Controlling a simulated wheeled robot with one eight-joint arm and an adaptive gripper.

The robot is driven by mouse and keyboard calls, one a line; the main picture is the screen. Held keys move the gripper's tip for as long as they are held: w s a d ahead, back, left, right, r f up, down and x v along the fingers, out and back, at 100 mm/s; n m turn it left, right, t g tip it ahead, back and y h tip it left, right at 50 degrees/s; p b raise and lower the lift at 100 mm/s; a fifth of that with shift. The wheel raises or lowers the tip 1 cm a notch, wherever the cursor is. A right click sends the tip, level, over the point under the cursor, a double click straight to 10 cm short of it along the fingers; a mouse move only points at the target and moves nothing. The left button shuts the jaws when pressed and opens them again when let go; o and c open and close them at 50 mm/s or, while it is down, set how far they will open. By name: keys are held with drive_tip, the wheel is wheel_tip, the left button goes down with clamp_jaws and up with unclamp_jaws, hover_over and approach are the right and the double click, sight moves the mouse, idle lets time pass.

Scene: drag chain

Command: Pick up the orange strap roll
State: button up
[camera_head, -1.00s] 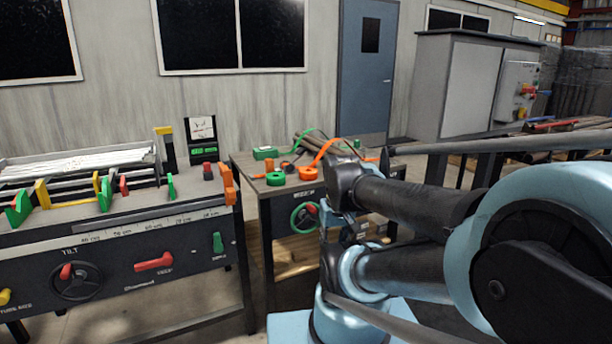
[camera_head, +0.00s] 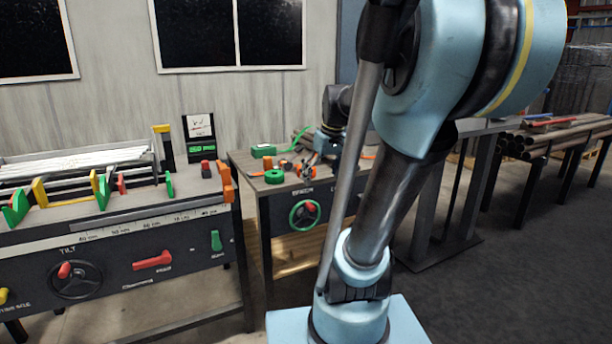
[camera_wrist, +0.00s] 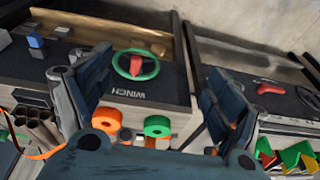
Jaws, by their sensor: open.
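The orange strap roll (camera_wrist: 107,121) lies on the winch table next to a green strap roll (camera_wrist: 157,126). In the wrist view it shows low, just inside my left-hand finger; its loose orange strap (camera_wrist: 38,153) runs off at lower left. My gripper (camera_wrist: 155,85) is open, with nothing between its fingers. In the head view my gripper (camera_head: 314,160) is over the table's front part and largely hides the orange roll. The green roll (camera_head: 274,177) is clear to its left there. Whether a finger touches the orange roll cannot be told.
The winch table's front carries a green handwheel (camera_wrist: 135,66) with a red knob. A green box (camera_head: 264,151) and brown pipes (camera_wrist: 38,132) are also on the table. The tilt bench (camera_head: 120,222) stands close at left. A pipe rack (camera_head: 560,140) is at right.

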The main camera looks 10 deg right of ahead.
drive_tip(key=w+d+r+n+t+y, duration=0.15)
drive_tip(key=w+r, duration=0.25)
drive_tip(key=w, duration=0.7)
drive_tip(key=w+d+r+n+g, duration=0.1)
drive_tip(key=w+d+r+n, duration=0.2)
drive_tip(key=w, duration=0.9)
drive_tip(key=shift+m+t, duration=0.25)
drive_tip(key=shift+m, duration=0.1)
drive_tip(key=x, duration=1)
drive_tip(key=shift+w+a, duration=0.15)
drive_tip(key=shift+w, duration=0.05)
drive_tip(key=shift+x, duration=3)
drive_tip(key=c, duration=1.2)
